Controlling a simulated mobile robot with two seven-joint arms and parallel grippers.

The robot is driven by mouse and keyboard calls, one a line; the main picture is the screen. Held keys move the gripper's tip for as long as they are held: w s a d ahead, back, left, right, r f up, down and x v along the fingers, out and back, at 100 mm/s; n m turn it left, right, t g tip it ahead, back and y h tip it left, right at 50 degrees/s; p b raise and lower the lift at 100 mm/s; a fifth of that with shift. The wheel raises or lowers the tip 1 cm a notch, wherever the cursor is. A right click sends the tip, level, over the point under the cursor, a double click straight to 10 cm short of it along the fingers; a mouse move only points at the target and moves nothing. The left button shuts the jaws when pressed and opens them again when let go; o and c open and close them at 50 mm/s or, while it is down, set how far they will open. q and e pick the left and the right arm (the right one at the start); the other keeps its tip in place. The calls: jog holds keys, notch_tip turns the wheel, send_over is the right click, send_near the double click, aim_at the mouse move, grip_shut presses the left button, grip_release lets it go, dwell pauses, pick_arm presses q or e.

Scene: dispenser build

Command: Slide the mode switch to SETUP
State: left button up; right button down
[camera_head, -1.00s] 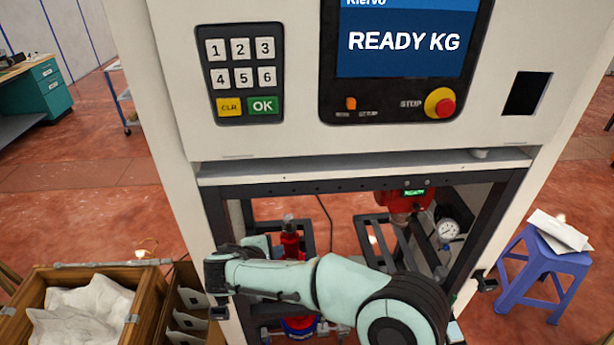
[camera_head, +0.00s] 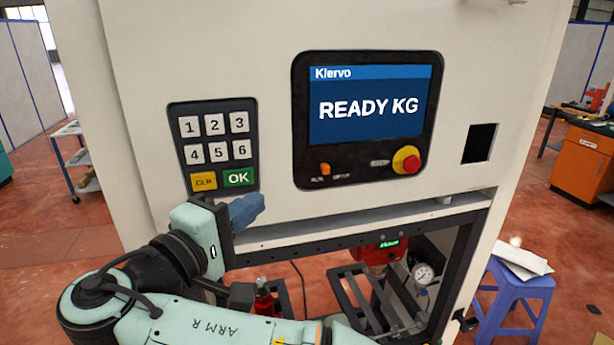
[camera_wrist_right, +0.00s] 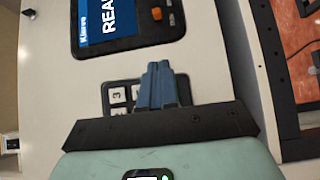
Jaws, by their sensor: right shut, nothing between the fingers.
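The mode switch is a small orange knob (camera_head: 325,169) under the screen on the dispenser's black panel. It sits at the left of its short track, nearer the RUN label than the SETUP label (camera_head: 341,177). The orange knob also shows near the top of the right wrist view (camera_wrist_right: 157,14). My right gripper (camera_head: 247,210) has blue fingers and is shut and empty. It is just below the keypad's OK key, left of and below the switch, apart from it. In the wrist view its fingertips (camera_wrist_right: 158,70) overlap part of the keypad. My left gripper is not in view.
The screen (camera_head: 365,105) reads READY KG. A red stop button (camera_head: 406,160) on a yellow base is right of the switch. The keypad (camera_head: 214,148) is to its left. A ledge (camera_head: 350,225) juts out below the panel. A blue stool (camera_head: 515,295) stands at right.

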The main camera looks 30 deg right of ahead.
send_near(320, 167)
jog(key=w, duration=0.2)
jog(key=w+d, duration=0.1)
jog(key=shift+w+d, duration=0.25)
jog(key=shift+w, duration=0.15)
jog(key=shift+s+d+f, duration=0.1)
jog(key=shift+s+d, duration=0.05)
jog(key=shift+d, duration=0.4)
jog(key=shift+s+d, duration=0.15)
jog(key=shift+d, duration=0.45)
jog(key=shift+s+d, duration=0.35)
jog(key=shift+d, duration=0.2)
jog(key=shift+w, duration=0.1)
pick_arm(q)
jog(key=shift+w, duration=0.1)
